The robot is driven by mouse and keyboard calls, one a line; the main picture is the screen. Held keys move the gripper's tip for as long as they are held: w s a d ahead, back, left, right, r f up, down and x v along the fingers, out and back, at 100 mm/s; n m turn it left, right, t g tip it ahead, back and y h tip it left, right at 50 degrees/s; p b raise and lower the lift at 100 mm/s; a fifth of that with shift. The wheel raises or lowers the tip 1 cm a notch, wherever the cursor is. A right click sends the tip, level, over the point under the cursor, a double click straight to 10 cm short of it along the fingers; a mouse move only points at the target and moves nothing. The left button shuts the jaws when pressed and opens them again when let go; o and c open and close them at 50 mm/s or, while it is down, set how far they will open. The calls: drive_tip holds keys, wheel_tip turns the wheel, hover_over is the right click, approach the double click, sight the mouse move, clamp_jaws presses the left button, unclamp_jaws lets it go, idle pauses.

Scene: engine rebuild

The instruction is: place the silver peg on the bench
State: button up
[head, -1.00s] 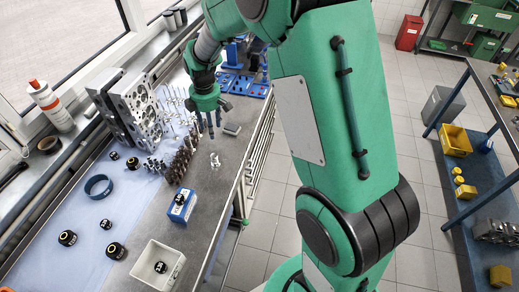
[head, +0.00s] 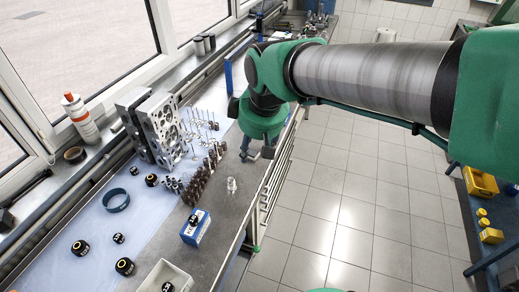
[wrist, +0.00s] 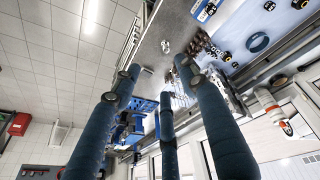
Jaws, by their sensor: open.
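A small silver upright piece (head: 231,185), which may be the silver peg, stands on the bare grey bench (head: 222,213) near its front edge. It also shows in the wrist view (wrist: 166,46), beyond my fingertips and apart from them. My gripper (head: 257,151) is open above the bench edge, up and to the right of that piece in the head view. In the wrist view its dark fingers are spread, and I see nothing held between them. The green wrist housing hides part of the bench behind it.
Dark stubby parts (head: 196,186) and upright valves (head: 205,125) stand left of the gripper. A metal engine block (head: 152,128), blue box (head: 195,229), blue ring (head: 116,200) and pale bin (head: 158,272) are on the bench. Open floor (head: 330,195) lies right.

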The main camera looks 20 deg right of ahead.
drive_tip(key=s+r+m+t, duration=0.1)
drive_tip(key=s+m, duration=0.4)
drive_tip(key=s, duration=0.9)
drive_tip(key=shift+r+t, duration=0.3)
drive_tip(key=shift+r, duration=0.25)
drive_tip(key=shift+s, duration=0.1)
wheel_tip(320, 180, down, 11)
drive_tip(key=b, duration=1.1)
drive_tip(key=shift+f, duration=0.15)
